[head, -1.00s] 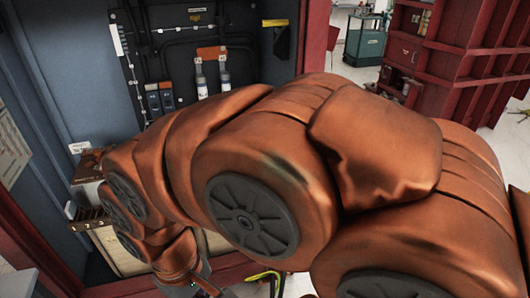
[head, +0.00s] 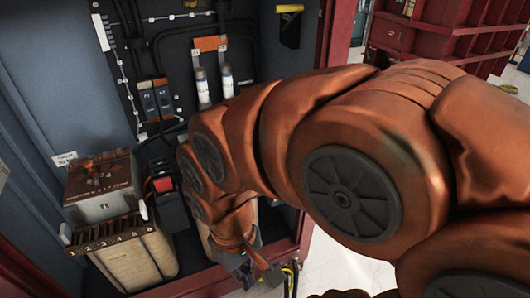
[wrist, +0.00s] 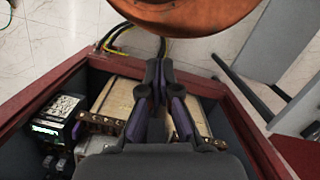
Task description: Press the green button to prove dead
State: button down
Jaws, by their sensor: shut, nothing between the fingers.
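No green button can be made out for certain in either view. In the wrist view, a small dark device (wrist: 62,108) at the left has a bright green lit strip on its front edge; I cannot tell whether it is a button. My gripper (wrist: 160,66) is shut and empty, its dark purple-sided fingers over the cabinet's front edge. It is apart from the device, to its right in the picture. In the head view my arm hides part of the cabinet, and the fingers cannot be made out clearly.
The open cabinet has a red front rim (head: 318,150). Inside stand a pale coil block (head: 135,262) with numbered terminals, a grey box (head: 103,188) and a red switch (head: 163,185). Two fuses (head: 202,88) hang on the back panel. Black and yellow cables (wrist: 160,48) lie beyond the rim.

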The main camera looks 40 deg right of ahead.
jog(key=w+d+f+m+t+y+b, duration=0.15)
jog(key=w+d+m, duration=0.3)
jog(key=w, duration=0.65)
jog(key=w+d+r+m+t+y+b, duration=0.1)
jog(key=w+d+m+t+b, duration=0.3)
jog(key=w, duration=0.6)
jog(key=w+d+f+m+t+y, duration=0.1)
jog(key=w+d+m, duration=0.2)
jog(key=w+m, duration=0.55)
jog(key=w+d+f+m+t+h+b, duration=0.1)
jog(key=d+m, duration=0.3)
jog(key=d, duration=0.6)
jog(key=w+d+f+m+t+h+b, duration=0.1)
jog(key=w+d+f+m+t+h, duration=0.1)
jog(key=d, duration=0.9)
jog(key=w+d+f+m+t+h+b, duration=0.1)
jog(key=w+d+m, duration=0.4)
jog(key=d, duration=0.6)
jog(key=shift+w+d+f+m+h+b, duration=0.25)
jog(key=shift+f+m+h+b, duration=0.1)
jog(key=shift+f, duration=0.55)
jog(key=shift+f+t, duration=0.1)
jog(key=shift+t, duration=0.15)
notch_tip(320, 180, down, 6)
jog(key=b, duration=0.6)
jog(key=shift+f, duration=1.35)
jog(key=shift+f, duration=0.2)
